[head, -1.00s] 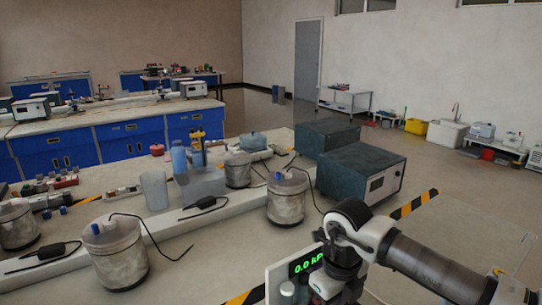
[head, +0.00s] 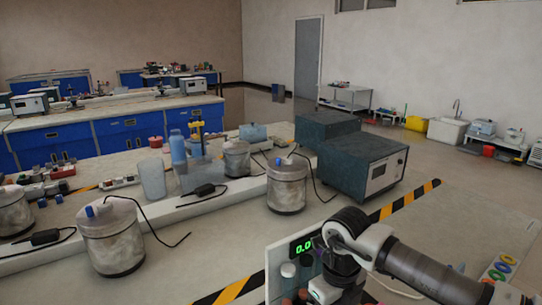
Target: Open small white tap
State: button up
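I cannot pick out a small white tap with certainty. A white panel (head: 279,260) with a green digital display (head: 302,246) stands at the bottom centre, and a small pale round knob (head: 288,270) shows on its face. My gripper (head: 328,293) is low in the frame, just right of the panel's face and close to it. My arm comes in from the lower right. The fingertips are hidden or cut off by the bottom edge, so I cannot tell whether they are open or touching anything.
Metal pots with cables (head: 112,240) stand on the bench at left and centre. Two dark boxes (head: 362,165) stand behind the panel. Yellow-black tape (head: 405,202) marks the bench surface. A tray with coloured rings (head: 500,267) is at right. Some bare surface lies right of the tape.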

jog(key=shift+f+b, duration=0.3)
jog(key=shift+b, duration=0.05)
jog(key=shift+r, duration=0.35)
dwell(0.5)
grip_shut()
jog(key=shift+f+n+b, duration=0.2)
jog(key=shift+n+b, duration=0.7)
jog(key=shift+b, duration=0.05)
jog(key=n+b, duration=0.1)
jog(key=n, duration=0.2)
jog(key=shift+n+b, duration=0.35)
jog(key=shift+n, duration=0.05)
jog(key=shift+r+n, duration=0.2)
jog(key=shift+n, duration=0.4)
